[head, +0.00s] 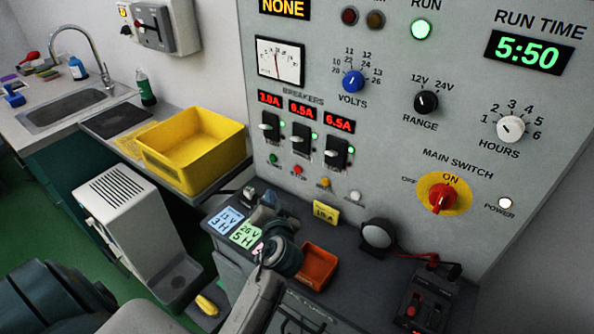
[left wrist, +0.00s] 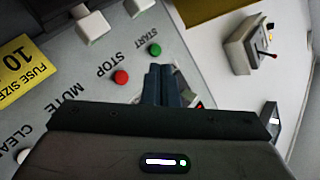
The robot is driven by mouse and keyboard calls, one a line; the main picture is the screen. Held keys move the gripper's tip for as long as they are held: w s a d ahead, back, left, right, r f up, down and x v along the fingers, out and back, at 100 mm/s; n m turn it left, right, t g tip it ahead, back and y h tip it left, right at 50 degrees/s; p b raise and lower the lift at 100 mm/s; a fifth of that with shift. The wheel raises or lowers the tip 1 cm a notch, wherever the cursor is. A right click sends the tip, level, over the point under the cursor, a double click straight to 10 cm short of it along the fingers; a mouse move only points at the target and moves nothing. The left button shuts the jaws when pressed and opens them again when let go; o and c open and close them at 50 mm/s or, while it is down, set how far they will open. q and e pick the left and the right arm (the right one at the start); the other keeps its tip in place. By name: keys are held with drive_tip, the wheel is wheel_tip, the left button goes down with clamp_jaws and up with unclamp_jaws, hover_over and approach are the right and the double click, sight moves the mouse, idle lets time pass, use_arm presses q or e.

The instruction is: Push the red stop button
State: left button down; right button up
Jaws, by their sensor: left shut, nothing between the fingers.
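The red stop button (head: 297,170) is a small round knob low on the grey panel, below the breaker switches. In the left wrist view the red button (left wrist: 121,77) is beside the word STOP, left of my fingertips. My left gripper (head: 269,199) is in front of the lower panel, below the button in the head view. In the left wrist view the left gripper (left wrist: 163,71) has its dark fingers together and empty, not covering the red button. I cannot tell the exact gap to the panel. My right gripper is not in view.
The green start button (left wrist: 154,49) is close to the fingertips. The yellow mute button (head: 323,183) and white clear button (head: 354,196) are right of stop. An orange tray (head: 318,281) and a round lamp-like device (head: 377,236) stand on the ledge. A yellow bin (head: 205,155) is left.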

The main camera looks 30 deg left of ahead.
sight(298, 170)
use_arm(q)
drive_tip(key=w+b, duration=0.1)
drive_tip(key=w, duration=0.7)
drive_tip(key=shift+w+d, duration=0.4)
idle(0.3)
idle(1.0)
drive_tip(key=shift+w, duration=0.15)
idle(0.4)
drive_tip(key=shift+w+b, duration=0.3)
drive_tip(key=shift+b, duration=0.05)
